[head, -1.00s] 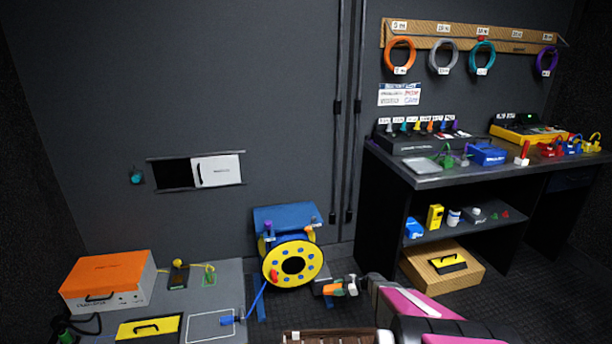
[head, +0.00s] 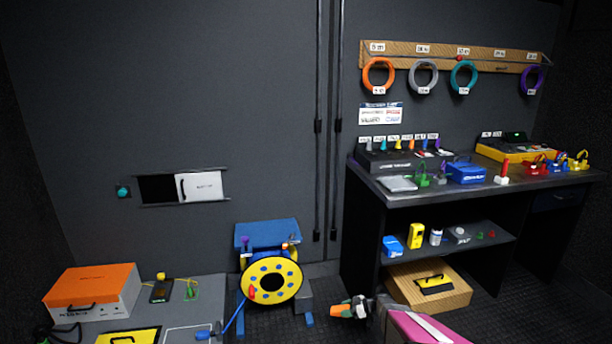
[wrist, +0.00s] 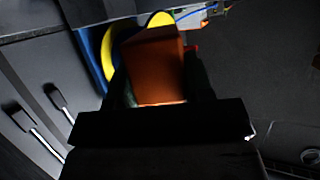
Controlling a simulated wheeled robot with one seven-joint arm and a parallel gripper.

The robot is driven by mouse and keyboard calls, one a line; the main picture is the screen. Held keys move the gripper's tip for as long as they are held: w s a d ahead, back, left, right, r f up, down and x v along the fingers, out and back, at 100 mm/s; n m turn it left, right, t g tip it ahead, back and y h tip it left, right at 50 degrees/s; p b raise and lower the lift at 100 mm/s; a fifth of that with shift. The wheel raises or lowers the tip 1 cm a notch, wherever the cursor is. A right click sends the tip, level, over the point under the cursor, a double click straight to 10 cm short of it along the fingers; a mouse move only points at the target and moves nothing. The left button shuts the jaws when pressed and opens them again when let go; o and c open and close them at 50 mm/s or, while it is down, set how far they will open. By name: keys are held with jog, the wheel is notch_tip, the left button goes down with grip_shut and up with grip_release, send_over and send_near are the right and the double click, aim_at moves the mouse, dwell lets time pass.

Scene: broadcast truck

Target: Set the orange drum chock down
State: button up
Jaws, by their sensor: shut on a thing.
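The orange drum chock (wrist: 155,68) is held between the fingers of my gripper (wrist: 158,92) in the wrist view. In the head view my gripper (head: 352,308) is low, to the right of the yellow cable drum (head: 272,282), with the orange chock (head: 337,311) showing at its tip. The chock is apart from the drum in the head view and appears in front of it in the wrist view. Whether the chock touches the floor cannot be told.
The drum sits on a blue stand (head: 268,233). A grey low bench (head: 205,298) with an orange-topped box (head: 92,285) is at left. A black workbench (head: 400,210) is at right, a wooden crate (head: 400,288) beneath it. Dark floor (head: 300,334) lies in front of the drum.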

jog(key=w+r+m+t+h, duration=0.2)
jog(key=r+m+t+h, duration=0.1)
jog(key=r, duration=2.4)
jog(key=w+r+m+t+h, duration=0.2)
jog(key=r+m+t+h, duration=0.2)
jog(key=r, duration=2.3)
jog(key=w+r+m+t+h, duration=0.2)
jog(key=r+m+t+h, duration=0.2)
jog(key=r, duration=2.3)
jog(key=m+h, duration=0.2)
jog(key=m, duration=0.2)
jog(key=shift+a+m, duration=0.15)
jog(key=shift+m, duration=0.25)
